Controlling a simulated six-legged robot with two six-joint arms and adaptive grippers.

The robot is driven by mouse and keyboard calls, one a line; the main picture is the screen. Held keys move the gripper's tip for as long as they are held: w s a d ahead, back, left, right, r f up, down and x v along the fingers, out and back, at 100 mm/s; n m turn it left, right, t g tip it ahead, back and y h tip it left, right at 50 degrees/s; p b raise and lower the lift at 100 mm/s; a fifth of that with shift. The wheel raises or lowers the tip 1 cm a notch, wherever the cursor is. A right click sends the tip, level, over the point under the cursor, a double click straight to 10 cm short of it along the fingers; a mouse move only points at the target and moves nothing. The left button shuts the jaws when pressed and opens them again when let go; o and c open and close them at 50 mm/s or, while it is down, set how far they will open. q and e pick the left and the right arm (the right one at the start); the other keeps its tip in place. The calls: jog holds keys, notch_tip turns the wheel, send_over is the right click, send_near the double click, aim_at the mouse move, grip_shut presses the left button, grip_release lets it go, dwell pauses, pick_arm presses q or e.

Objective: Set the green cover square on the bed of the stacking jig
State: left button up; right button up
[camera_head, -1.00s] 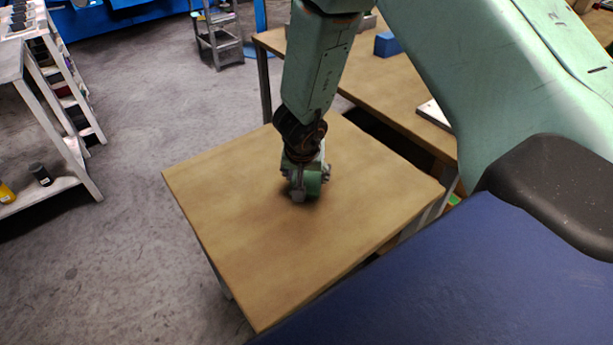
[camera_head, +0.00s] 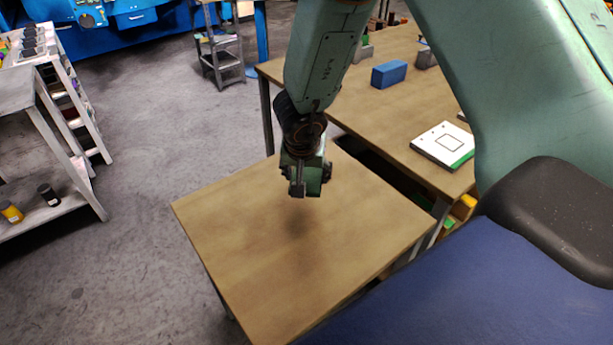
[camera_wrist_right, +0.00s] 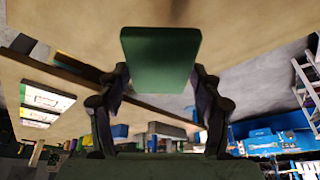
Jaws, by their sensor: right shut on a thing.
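My right gripper (camera_head: 305,188) hangs above the near wooden table, its shadow lying on the tabletop below. It is shut on the green cover (camera_head: 314,180), a small block partly hidden by the fingers. In the right wrist view the green cover (camera_wrist_right: 160,58) sits between the two dark fingers and sticks out past their tips. I cannot clearly pick out the stacking jig. A white plate with a black square outline and a green edge (camera_head: 437,150) lies on the far table to the right. My left gripper is not in view.
The near table (camera_head: 235,245) is bare. The far table (camera_head: 425,95) stands behind a dark gap and bears a blue block (camera_head: 389,73) and a grey object (camera_head: 426,57). A shelf rack (camera_head: 50,205) stands at left. A step stool (camera_head: 221,55) stands behind.

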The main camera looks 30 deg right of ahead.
aim_at(306, 179)
notch_tip(306, 179, up, 13)
jog(key=p, duration=0.8)
jog(key=shift+r, duration=0.15)
